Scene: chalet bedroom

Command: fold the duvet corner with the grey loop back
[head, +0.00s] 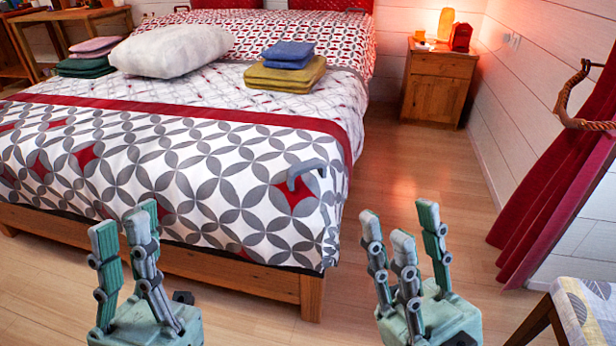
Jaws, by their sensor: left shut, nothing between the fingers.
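The duvet (190,190) has a white, grey and red pattern and a red band; it lies over the bed and hangs down at the foot. The grey loop (306,171) stands out as a small arch near its front right corner, above the hanging edge. The corner lies unfolded. My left gripper (128,232) is shut and empty, in front of the bed's foot at the lower left. My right gripper (402,228) is open and empty, right of the bed corner over the floor. Neither gripper touches the duvet or the loop.
A white pillow (171,50), blue folded cloths (288,54), mustard folded cloths (285,75) and a green stack (85,67) lie on the bed. A nightstand (437,84) with a lamp stands behind. A patterned seat (588,308) is at lower right. Floor right of the bed is clear.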

